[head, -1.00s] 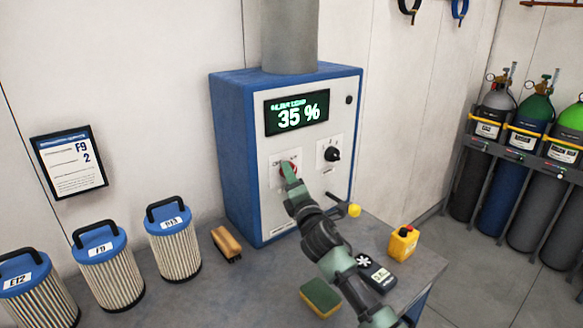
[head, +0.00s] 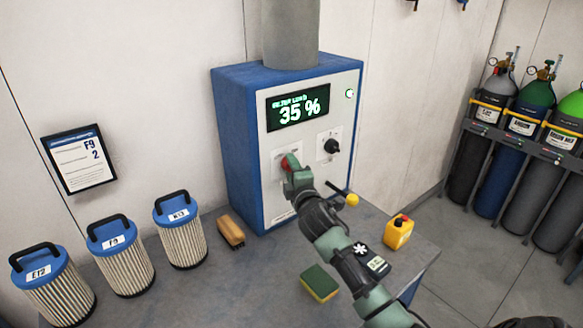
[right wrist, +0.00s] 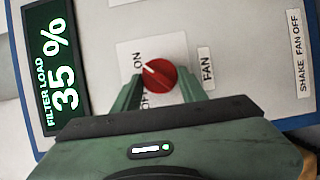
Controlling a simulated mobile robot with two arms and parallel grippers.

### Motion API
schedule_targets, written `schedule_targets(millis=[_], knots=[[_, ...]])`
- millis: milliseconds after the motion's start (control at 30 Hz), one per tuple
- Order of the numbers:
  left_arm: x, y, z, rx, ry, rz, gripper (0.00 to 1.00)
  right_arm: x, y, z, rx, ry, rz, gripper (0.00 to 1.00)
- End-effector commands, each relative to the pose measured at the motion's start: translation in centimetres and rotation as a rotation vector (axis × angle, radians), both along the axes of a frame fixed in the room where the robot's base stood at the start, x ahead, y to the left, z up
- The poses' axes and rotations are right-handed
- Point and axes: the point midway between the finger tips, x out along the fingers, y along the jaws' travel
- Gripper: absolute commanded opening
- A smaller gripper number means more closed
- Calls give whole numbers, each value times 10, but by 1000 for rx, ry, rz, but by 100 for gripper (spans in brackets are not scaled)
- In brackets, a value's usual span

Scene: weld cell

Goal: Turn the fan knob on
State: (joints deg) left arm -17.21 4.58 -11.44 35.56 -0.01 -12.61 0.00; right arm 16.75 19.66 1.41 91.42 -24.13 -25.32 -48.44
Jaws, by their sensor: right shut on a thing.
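The red fan knob (head: 291,162) is on the front of the blue and white filter unit (head: 341,96). My right gripper (head: 289,172) is at the panel, shut on this knob and partly covering it. In the right wrist view the two fingers (right wrist: 158,88) flank the red knob (right wrist: 165,78), beside the FAN label. Its white pointer mark faces the ON lettering; OFF is partly hidden by a finger. The display (head: 298,107) reads 35 %. A small round lamp (head: 349,93) at the panel's upper right glows green. My left gripper is not in view.
A black knob (head: 331,146) sits right of the red one. A yellow-ended lever (head: 352,200) projects below it. Gas cylinders (head: 509,145) stand at right.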

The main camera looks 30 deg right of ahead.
Motion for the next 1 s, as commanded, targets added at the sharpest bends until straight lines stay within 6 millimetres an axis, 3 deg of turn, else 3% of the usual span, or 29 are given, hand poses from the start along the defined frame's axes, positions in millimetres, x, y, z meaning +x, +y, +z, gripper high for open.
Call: schedule_targets(millis=[233,267,333,733,1000], knots=[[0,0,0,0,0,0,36,0,0,0,3,-1,0,2],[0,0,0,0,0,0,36,0,0,0,3,-1,0,45],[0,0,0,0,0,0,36,0,0,0,3,-1,0,64],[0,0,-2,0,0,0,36,-4,1,-1,0,0,0,64],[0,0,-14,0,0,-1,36,-40,13,-3,0,-1,1,64]])
